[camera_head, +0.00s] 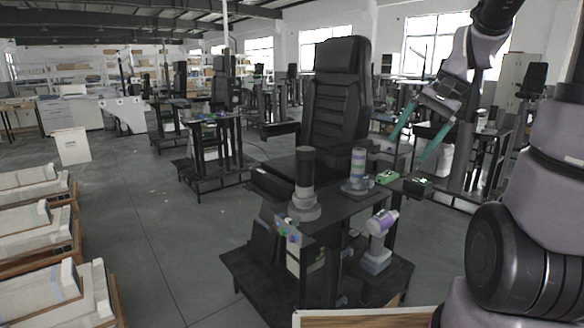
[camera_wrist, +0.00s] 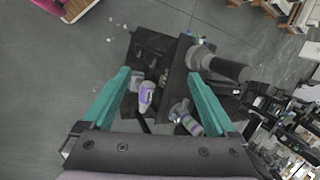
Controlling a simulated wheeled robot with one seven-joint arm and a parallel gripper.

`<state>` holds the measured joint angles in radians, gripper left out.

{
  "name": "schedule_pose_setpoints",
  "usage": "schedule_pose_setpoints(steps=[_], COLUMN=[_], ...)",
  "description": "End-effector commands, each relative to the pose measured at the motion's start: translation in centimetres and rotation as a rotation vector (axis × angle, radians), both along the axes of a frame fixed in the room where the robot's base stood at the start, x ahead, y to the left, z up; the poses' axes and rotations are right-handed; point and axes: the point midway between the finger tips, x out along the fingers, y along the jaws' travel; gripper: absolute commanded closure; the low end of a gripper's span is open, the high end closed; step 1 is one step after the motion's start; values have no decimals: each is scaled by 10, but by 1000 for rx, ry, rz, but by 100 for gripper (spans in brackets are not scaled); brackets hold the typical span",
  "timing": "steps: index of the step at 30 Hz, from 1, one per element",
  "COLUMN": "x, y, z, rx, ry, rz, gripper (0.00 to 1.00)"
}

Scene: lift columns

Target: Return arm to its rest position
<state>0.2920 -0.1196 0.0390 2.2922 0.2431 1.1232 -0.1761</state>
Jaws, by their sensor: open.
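My gripper (camera_head: 410,156) hangs from my raised arm at the right of the head view, its two teal fingers spread apart with nothing between them. In the wrist view my gripper (camera_wrist: 158,74) is also open and empty. Below it are a dark-topped column (camera_head: 305,168), a striped column (camera_head: 357,165) and a purple and white column (camera_head: 380,237) on a dark workstation (camera_head: 335,210). The wrist view shows the dark column (camera_wrist: 222,66), the striped column (camera_wrist: 185,118) and the purple and white one (camera_wrist: 146,95) well beyond the fingers.
A black chair (camera_head: 337,105) stands behind the workstation. A green box (camera_head: 386,177) and a dark box with a green light (camera_head: 418,186) sit at the tabletop's right edge, beneath my gripper. Pallets with pale boxes (camera_head: 45,238) line the left. The floor (camera_head: 150,220) between is clear.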

Motion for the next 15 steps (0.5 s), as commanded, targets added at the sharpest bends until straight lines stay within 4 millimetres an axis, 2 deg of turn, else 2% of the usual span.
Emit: schedule_pose_setpoints(steps=[1, 6, 12, 15], x=[-12, -51, -90, -102], y=[8, 22, 30, 31], z=[14, 49, 77, 84], rx=[-44, -176, -287, -317], ry=[-52, -216, -401, -462], rz=[31, 110, 172, 189], gripper=[8, 8, 8, 8])
